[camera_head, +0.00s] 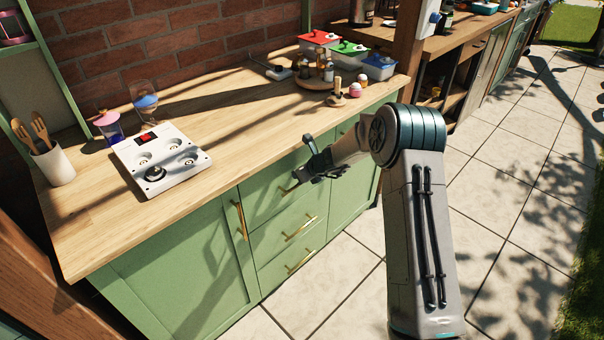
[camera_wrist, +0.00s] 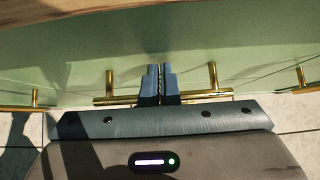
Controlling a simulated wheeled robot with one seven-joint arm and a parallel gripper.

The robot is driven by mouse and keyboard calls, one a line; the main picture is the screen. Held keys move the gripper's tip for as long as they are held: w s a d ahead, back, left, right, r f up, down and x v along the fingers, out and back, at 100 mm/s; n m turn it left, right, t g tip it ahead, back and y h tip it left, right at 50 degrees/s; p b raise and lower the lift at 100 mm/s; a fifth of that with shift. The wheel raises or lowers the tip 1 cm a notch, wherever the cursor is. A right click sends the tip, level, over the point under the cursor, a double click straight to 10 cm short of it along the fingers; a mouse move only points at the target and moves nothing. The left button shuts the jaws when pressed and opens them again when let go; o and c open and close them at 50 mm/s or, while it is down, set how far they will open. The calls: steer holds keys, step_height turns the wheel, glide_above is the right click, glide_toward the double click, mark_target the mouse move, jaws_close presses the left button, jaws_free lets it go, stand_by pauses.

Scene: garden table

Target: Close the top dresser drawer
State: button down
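The green top drawer (camera_head: 262,197) is in the middle column of the cabinet under the wooden counter. No drawer interior shows; its front looks flush or nearly so, and I cannot tell if a small gap remains. Its brass handle (camera_head: 289,190) also shows in the wrist view (camera_wrist: 125,98). My gripper (camera_head: 302,176) is at the drawer front, by the handle. In the wrist view my gripper's fingers (camera_wrist: 158,68) are together, pointing at the green front between the handle's posts. They cross the bar's middle and hide it. I cannot tell whether they touch the front.
Two lower drawers with brass handles (camera_head: 300,228) sit below, and a cabinet door (camera_head: 185,265) is to the left. The counter (camera_head: 235,140) holds a white hob (camera_head: 160,160), a utensil cup (camera_head: 55,165) and lidded boxes (camera_head: 350,47). Tiled floor (camera_head: 340,285) in front is clear.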

steer(key=s+d+f+b+v, duration=0.1)
steer(key=f+v, duration=0.1)
steer(key=v, duration=1.1)
steer(key=s+d+r+n+g+h+p, duration=0.2)
steer(key=s+r+n+p, duration=0.3)
steer(key=s+r+n, duration=1)
steer(key=s+d+r+n+h+p, duration=0.1)
steer(key=s+d+r+n, duration=0.1)
steer(key=s, duration=0.5)
steer(key=s+d+r+n+g+h+p, duration=0.1)
steer(key=s+d+r+n+h+p, duration=0.1)
steer(key=s, duration=0.5)
steer(key=s+d+r+n+h+p, duration=0.1)
steer(key=s+d+r+n, duration=0.3)
steer(key=s+n, duration=0.3)
steer(key=shift+d+h, duration=0.3)
steer(key=shift+d, duration=0.45)
steer(key=shift+a+r, duration=0.1)
